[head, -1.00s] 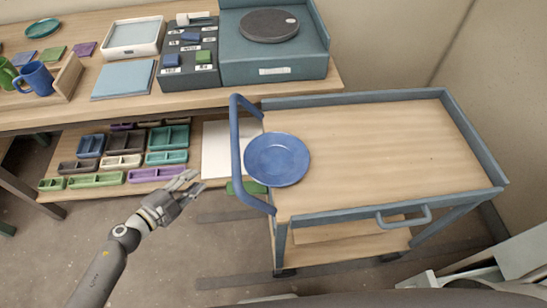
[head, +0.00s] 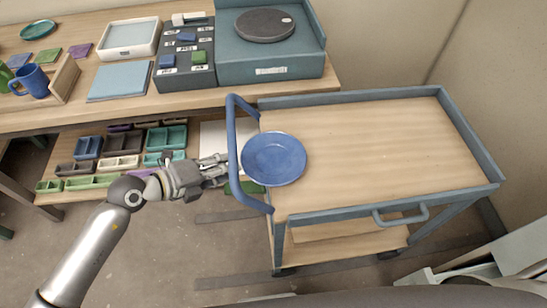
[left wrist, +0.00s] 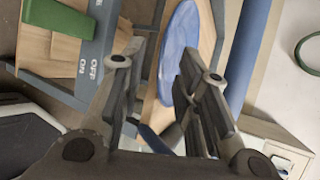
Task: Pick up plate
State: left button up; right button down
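A round blue plate (head: 274,158) lies flat on the left end of the wooden-topped cart (head: 390,150), just inside the cart's blue handle (head: 232,135). My left gripper (head: 222,168) is left of the plate, at the handle, and does not touch the plate. In the left wrist view its two fingers (left wrist: 160,75) are apart with nothing held. The plate (left wrist: 180,40) shows there edge-on beyond the fingers, partly hidden by the right finger. My right gripper is not in view.
The cart's raised handle stands between my left gripper and the plate. A table behind holds a turntable (head: 265,25), a blue mug (head: 32,80) and a teal dish (head: 38,29). Small trays (head: 93,182) lie on its lower shelf. The cart top right of the plate is clear.

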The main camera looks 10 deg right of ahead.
aim_at(243, 163)
pick_arm(q)
jog(key=x, duration=0.5)
jog(key=shift+d+r, duration=0.1)
jog(key=shift+r, duration=0.05)
grip_shut()
jog(key=shift+r, duration=0.1)
